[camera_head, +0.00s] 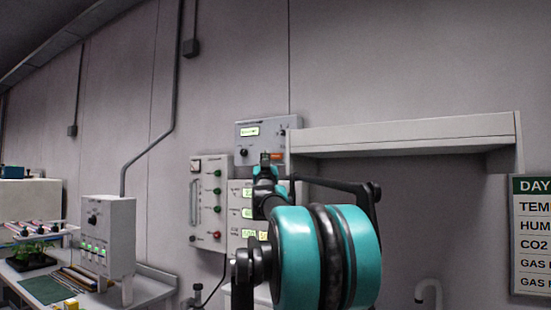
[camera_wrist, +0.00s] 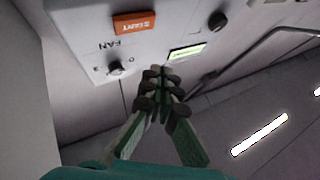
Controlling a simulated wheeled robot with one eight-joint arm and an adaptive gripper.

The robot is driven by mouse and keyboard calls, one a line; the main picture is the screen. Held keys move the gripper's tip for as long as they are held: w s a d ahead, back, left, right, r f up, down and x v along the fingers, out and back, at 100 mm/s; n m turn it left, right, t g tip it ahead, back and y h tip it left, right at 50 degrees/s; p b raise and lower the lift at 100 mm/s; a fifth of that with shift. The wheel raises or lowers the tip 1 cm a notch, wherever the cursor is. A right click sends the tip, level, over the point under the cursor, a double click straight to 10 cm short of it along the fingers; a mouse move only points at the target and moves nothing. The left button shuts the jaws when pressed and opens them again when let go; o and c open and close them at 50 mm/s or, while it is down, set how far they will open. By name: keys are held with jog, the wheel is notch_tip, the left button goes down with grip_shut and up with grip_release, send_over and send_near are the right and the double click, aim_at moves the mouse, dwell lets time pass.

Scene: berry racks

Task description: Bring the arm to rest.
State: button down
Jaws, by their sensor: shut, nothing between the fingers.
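My gripper (camera_wrist: 160,75) shows in the wrist view with its dark fingertips together and nothing between them. It is near the front of a grey fan control box (camera_wrist: 85,45). That box has an orange start switch (camera_wrist: 134,23), a black knob (camera_wrist: 115,68) and a lit green display (camera_wrist: 186,53). I cannot tell whether the fingertips touch the box. In the head view my teal and black arm rises in front of the wall, and its far end covers part of the same fan box (camera_head: 248,128). The fingers are not clear in that view.
A panel with green buttons (camera_head: 208,200) hangs left of my arm. A pale shelf (camera_head: 405,135) juts from the wall on the right. A bench (camera_head: 150,288) at the left holds a grey box (camera_head: 108,235) and a plant tray (camera_head: 32,258). A sign (camera_head: 531,235) hangs far right.

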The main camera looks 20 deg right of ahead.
dwell(0.3)
jog(key=s+a+f+n+g+y, duration=0.1)
jog(key=s+a+f+g+y, duration=0.2)
jog(key=f, duration=1)
jog(key=a+f+n+g+y, duration=0.1)
jog(key=a+f+g+y, duration=0.3)
jog(key=f, duration=0.8)
jog(key=s+a+f+n+g, duration=0.15)
jog(key=a+f, duration=0.35)
jog(key=f, duration=0.8)
jog(key=s+a+f+g, duration=0.2)
jog(key=s+f+g, duration=0.1)
jog(key=s+f, duration=0.7)
jog(key=s+a+f+g+y, duration=0.1)
jog(key=s+a+f+g, duration=0.2)
jog(key=s+f, duration=0.8)
jog(key=s+a+f+g+y, duration=0.1)
jog(key=s+f+g, duration=0.4)
jog(key=s+f, duration=0.6)
jog(key=shift+a+f, duration=0.7)
jog(key=shift+a, duration=0.15)
jog(key=shift+w+n, duration=0.1)
jog(key=shift+n, duration=0.15)
